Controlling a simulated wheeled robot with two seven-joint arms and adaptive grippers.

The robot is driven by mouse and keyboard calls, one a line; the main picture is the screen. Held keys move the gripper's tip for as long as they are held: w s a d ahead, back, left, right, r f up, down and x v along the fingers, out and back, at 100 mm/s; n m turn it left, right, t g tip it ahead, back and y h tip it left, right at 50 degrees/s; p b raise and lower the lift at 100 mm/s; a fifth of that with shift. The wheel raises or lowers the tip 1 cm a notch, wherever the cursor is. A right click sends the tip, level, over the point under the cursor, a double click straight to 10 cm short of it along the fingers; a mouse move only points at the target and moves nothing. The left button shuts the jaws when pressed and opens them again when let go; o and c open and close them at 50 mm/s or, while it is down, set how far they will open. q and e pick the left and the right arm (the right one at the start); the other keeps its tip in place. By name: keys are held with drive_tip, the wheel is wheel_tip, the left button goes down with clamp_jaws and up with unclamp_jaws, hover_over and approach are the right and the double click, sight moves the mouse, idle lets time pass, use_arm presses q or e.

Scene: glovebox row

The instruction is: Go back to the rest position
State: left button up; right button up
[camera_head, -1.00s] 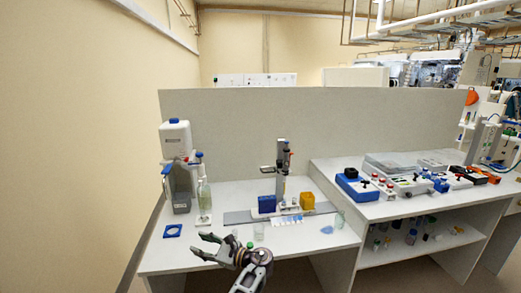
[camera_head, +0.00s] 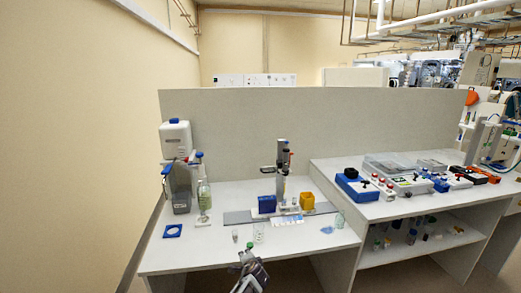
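My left gripper (camera_head: 249,268) shows small at the bottom edge of the head view, in front of the bench's front edge. It is apart from the things on the bench. Its fingers are foreshortened and seen close together, so I cannot tell whether it is open or shut. I make out nothing held in it. My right gripper is out of view.
The white bench (camera_head: 200,262) has a clear front left area. A small vial (camera_head: 235,236) and a clear beaker (camera_head: 259,233) stand near its front. Behind are a stand (camera_head: 282,175), a blue box (camera_head: 267,204) and a yellow box (camera_head: 307,201). A blue ring (camera_head: 173,231) lies left.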

use_arm(q)
drive_tip(key=s+f+n+g+h, duration=0.1)
drive_tip(key=s+f+n+h, duration=0.45)
drive_tip(key=f, duration=0.95)
drive_tip(key=s+a+f+n+g, duration=0.15)
drive_tip(key=s+a+f, duration=0.25)
drive_tip(key=s+f, duration=0.45)
drive_tip(key=s+a+f+n+g, duration=0.1)
drive_tip(key=s+a+f+n, duration=0.15)
drive_tip(key=s+f, duration=0.65)
drive_tip(key=s+a+f+g+y, duration=0.1)
drive_tip(key=s+a+f, duration=0.3)
drive_tip(key=s, duration=1.1)
drive_tip(key=s+a+f+g, duration=0.3)
drive_tip(key=s+a+f, duration=0.2)
drive_tip(key=s, duration=1)
drive_tip(key=s+a+f+g+y, duration=0.1)
drive_tip(key=s+a+f, duration=0.3)
drive_tip(key=s, duration=1.1)
drive_tip(key=shift+s+a+f+n+g+y, duration=0.2)
drive_tip(key=shift+a+n+g+y, duration=0.2)
drive_tip(key=shift+g, duration=0.25)
